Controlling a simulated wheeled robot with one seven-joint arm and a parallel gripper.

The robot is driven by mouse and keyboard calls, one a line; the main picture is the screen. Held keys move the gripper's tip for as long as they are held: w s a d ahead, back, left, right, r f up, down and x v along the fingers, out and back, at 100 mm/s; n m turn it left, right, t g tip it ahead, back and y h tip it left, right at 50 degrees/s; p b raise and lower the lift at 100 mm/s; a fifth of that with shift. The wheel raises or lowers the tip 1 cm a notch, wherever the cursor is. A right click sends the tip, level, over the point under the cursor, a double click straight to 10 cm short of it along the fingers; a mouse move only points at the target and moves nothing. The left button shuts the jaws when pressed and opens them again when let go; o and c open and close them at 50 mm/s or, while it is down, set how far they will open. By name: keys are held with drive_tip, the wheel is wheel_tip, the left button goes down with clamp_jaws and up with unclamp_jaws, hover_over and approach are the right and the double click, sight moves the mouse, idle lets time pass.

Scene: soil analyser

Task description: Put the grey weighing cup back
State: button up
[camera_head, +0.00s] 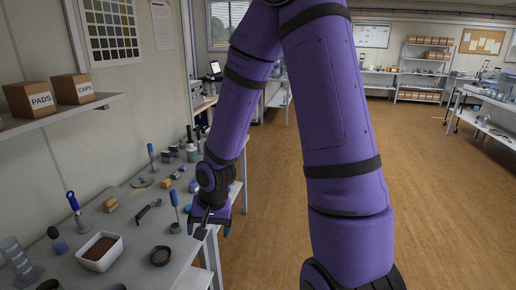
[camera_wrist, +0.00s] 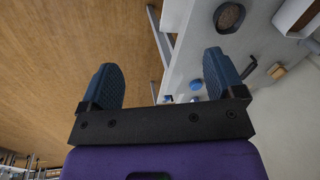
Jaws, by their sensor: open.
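A small round dark grey cup (camera_head: 160,256) with brown soil in it stands upright on the bench (camera_head: 128,262) near its right edge. It looks like the grey weighing cup, though I cannot be sure. It also shows in the wrist view (camera_wrist: 230,17), at the top right, beyond the right finger. My gripper (camera_head: 203,231) is at the bench's right edge, behind and to the right of the cup. In the wrist view my gripper (camera_wrist: 160,62) has its two blue fingers wide apart with nothing between them but floor and the bench's edge.
A white tray of soil (camera_head: 100,251) stands left of the cup. A blue-handled tool (camera_head: 174,212), a dark hand tool (camera_head: 148,210) and a wooden block (camera_head: 110,204) lie or stand behind. Several small items crowd the bench's far end. The floor right of the bench is clear.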

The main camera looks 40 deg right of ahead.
drive_tip(key=s+r+n+t, duration=0.1)
drive_tip(key=s+r+n, duration=0.1)
drive_tip(key=s+r, duration=0.4)
drive_tip(key=s+d+r+n+t+h, duration=0.1)
drive_tip(key=s+r, duration=0.4)
drive_tip(key=r, duration=0.8)
drive_tip(key=s+r+n+t, duration=0.1)
drive_tip(key=s+r+n, duration=0.3)
drive_tip(key=r, duration=0.6)
drive_tip(key=s, duration=0.2)
drive_tip(key=shift+s+d+t, duration=0.3)
drive_tip(key=shift+d, duration=0.05)
drive_tip(key=shift+f, duration=0.1)
